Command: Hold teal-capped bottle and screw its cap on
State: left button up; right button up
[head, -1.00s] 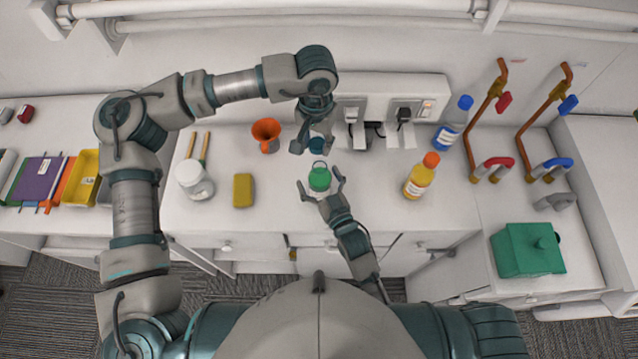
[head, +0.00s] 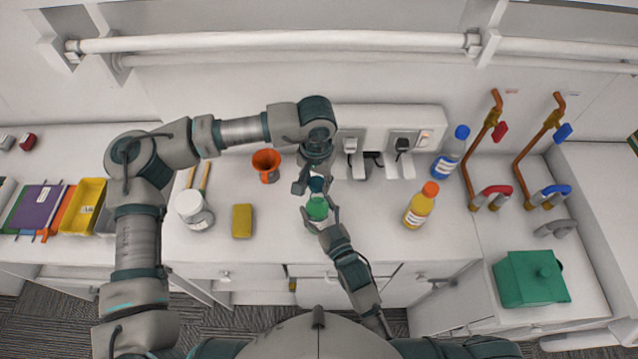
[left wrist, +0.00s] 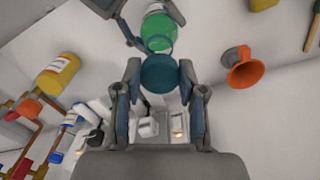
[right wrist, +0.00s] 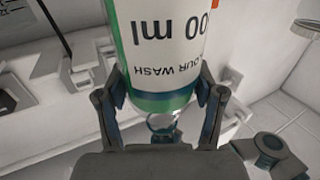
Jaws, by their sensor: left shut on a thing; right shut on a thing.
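The bottle (head: 317,209), green with a white label, stands on the counter. Its label fills the top of the right wrist view (right wrist: 160,50). My right gripper (head: 321,217) is shut on its sides. The teal cap (head: 316,184) is held in my left gripper (head: 314,187), which is shut on it close to the bottle's top. In the left wrist view the cap (left wrist: 160,74) sits between the fingertips, with the green bottle (left wrist: 158,32) just beyond.
An orange funnel or cup (head: 266,165), a yellow sponge (head: 242,221) and a white jar (head: 194,210) stand to the left. An orange-capped yellow bottle (head: 420,206) and a blue-capped bottle (head: 450,153) stand to the right. Sockets with plugs (head: 402,146) are behind.

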aim_at(317, 211)
pick_arm(q)
jog(key=shift+f, duration=0.75)
jog(key=shift+d, duration=0.65)
jog(key=shift+a+f, duration=0.5)
jog(key=shift+f, duration=0.35)
jog(key=shift+d, duration=0.25)
jog(key=shift+f, duration=0.55)
